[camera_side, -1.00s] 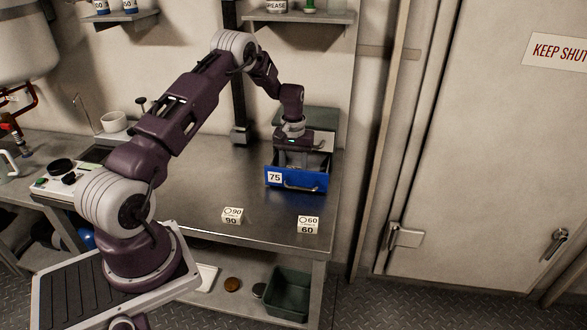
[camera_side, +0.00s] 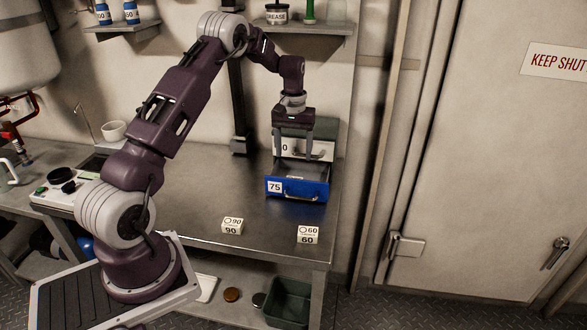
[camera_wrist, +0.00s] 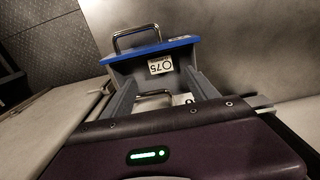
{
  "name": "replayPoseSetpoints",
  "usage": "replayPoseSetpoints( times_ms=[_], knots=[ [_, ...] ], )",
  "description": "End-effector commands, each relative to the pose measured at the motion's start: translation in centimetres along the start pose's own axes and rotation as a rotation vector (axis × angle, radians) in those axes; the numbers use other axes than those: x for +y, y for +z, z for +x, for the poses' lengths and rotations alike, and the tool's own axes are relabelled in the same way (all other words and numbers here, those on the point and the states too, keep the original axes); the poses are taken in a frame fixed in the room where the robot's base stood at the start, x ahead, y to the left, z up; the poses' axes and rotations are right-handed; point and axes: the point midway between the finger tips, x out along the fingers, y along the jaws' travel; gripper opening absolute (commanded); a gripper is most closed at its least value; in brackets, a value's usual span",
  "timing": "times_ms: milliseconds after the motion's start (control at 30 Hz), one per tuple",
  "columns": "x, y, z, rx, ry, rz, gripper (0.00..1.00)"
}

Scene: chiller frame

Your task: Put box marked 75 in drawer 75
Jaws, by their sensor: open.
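Drawer 75 has a blue front (camera_side: 310,188) labelled 75 and is pulled out of a cabinet on the bench. In the wrist view, its blue edge (camera_wrist: 150,50) and handle show. A small white box marked 75 (camera_wrist: 160,66) lies inside the drawer, close behind its front. In the side view, the drawer front hides the box. My gripper (camera_side: 293,158) is above the open drawer, pointing down. Its two fingers are spread and empty in the wrist view (camera_wrist: 160,82), with the box apart from them in the gap's line of sight.
A pale upper drawer front (camera_side: 318,149) with a handle is right behind the fingers. White boxes marked 90 (camera_side: 232,227) and 60 (camera_side: 308,234) stand at the bench's front. A shelf (camera_side: 305,30) hangs above. The bench left of the drawer is clear.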

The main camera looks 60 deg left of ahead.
Motion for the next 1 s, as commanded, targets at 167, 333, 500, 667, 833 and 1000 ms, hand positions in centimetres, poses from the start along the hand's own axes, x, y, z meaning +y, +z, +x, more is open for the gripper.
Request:
replayPoseSetpoints(
  times_ms=[167, 333, 500, 667, 833, 1000],
  knots=[
    [0.2, 0.2, -2.4, 0.004, 0.003, 0.006, 0.68],
    [3.4, 5.5, -11.0, 0.081, 0.044, 0.121, 0.68],
    [5.3, 18.2, -20.5, 0.207, 0.107, 0.342, 0.68],
    [2.7, 31.3, -23.5, 0.339, 0.16, 0.569, 0.68],
    [-0.9, 39.0, -21.6, 0.437, 0.187, 0.728, 0.68],
    [-2.1, 40.9, -20.4, 0.465, 0.193, 0.774, 0.68]
  ],
)
